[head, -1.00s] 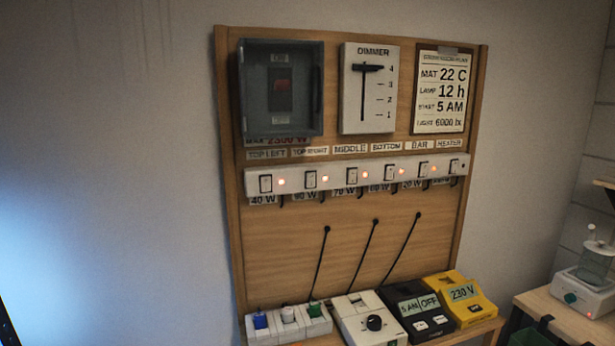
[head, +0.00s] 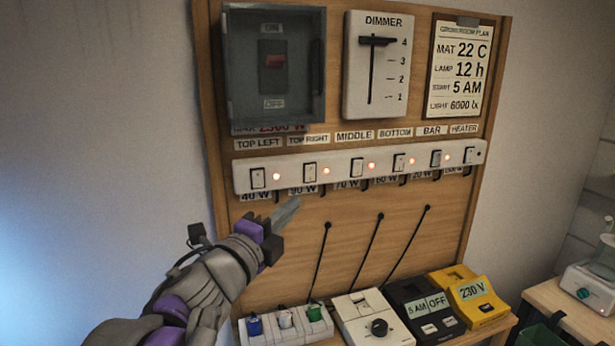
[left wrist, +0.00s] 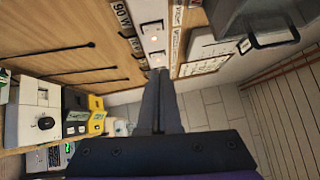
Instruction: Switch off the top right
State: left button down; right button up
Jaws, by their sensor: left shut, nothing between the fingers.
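The white switch strip (head: 345,184) runs across the wooden board, with one rocker switch under each label. The top right switch (head: 310,172) sits below the "TOP RIGHT" label (head: 308,139), and the light (head: 326,171) beside it glows orange-red. Its rocker tilt is too small to tell. My left gripper (head: 293,206) is shut and empty, pointing up and right, just below the strip near this switch in the picture; I cannot tell whether it touches. In the left wrist view its fingers (left wrist: 159,74) are together near the strip (left wrist: 152,30). My right gripper is not in view.
A grey breaker box (head: 274,105) with a clear cover and a dimmer (head: 351,90) are above the strip. Several sockets and devices, including a yellow "230 V" box (head: 462,278), stand on the shelf below. Black cables rise from them to the board.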

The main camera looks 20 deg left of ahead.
pick_arm(q)
jog(key=p, duration=0.2)
send_near(315, 167)
jog(key=w+d, duration=0.3)
jog(key=d, duration=0.1)
jog(key=shift+w+a+f, duration=0.1)
jog(key=shift+w+a, duration=0.85)
jog(key=shift+w, duration=0.1)
jog(key=shift+w+a, duration=0.4)
jog(key=shift+w, duration=0.05)
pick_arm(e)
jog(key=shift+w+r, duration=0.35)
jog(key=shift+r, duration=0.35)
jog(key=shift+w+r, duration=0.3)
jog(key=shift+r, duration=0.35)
pick_arm(q)
jog(key=shift+w+a+r, duration=0.15)
jog(key=shift+r, duration=0.15)
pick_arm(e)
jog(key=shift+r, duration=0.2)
